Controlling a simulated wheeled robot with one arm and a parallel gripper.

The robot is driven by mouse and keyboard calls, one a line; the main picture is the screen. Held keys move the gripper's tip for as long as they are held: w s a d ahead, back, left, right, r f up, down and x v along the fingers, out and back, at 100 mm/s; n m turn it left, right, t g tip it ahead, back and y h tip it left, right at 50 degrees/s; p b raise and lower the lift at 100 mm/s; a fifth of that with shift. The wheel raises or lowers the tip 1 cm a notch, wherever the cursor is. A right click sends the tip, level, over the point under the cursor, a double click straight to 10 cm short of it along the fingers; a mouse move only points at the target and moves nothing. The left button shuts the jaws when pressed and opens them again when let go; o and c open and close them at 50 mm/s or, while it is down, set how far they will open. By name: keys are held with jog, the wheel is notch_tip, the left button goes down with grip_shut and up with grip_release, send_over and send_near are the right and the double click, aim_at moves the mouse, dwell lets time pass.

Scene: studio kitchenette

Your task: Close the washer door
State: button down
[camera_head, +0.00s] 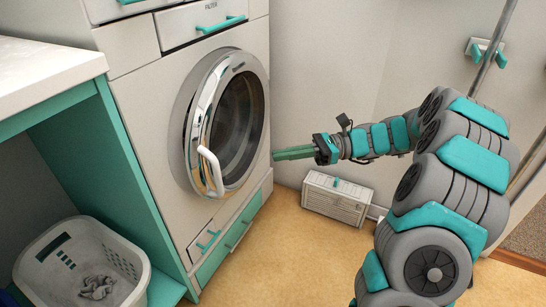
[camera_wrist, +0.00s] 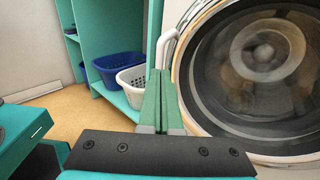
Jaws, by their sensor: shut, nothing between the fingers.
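The washer (camera_head: 150,110) stands at centre left in the head view. Its round door (camera_head: 236,125) has a chrome rim, dark glass and a white handle (camera_head: 210,168) on the left side. The door sits at or very near the washer front; I cannot tell whether a small gap remains. In the wrist view the door (camera_wrist: 265,60) fills the right side, with its handle (camera_wrist: 165,45) just beyond the fingertips. My gripper (camera_head: 276,155) is shut and empty, to the right of the door in the head view, its green fingers pointing left. The fingers (camera_wrist: 159,78) also show in the wrist view.
A white laundry basket (camera_head: 40,275) with a grey cloth in it sits in the teal shelf unit at left. A blue basket (camera_wrist: 118,66) shows beside it in the wrist view. A white vented box (camera_head: 335,200) stands by the wall. Open floor (camera_head: 265,260) lies before the washer.

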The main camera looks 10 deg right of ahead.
send_near(215, 158)
jog(key=a+f, duration=0.2)
jog(key=a, duration=0.4)
jog(key=shift+s+d, duration=0.15)
jog(key=shift+s, duration=0.05)
jog(key=shift+m+t, duration=0.6)
jog(key=shift+t, duration=0.3)
jog(key=a, duration=0.1)
jog(key=w+a, duration=0.1)
jog(key=a, duration=0.2)
jog(key=shift+w+a, duration=0.1)
jog(key=shift+w, duration=0.3)
jog(key=shift+w+a+t, duration=0.25)
jog(key=shift+t, duration=0.05)
jog(key=shift+s+d+p, duration=0.1)
jog(key=shift+p, duration=0.3)
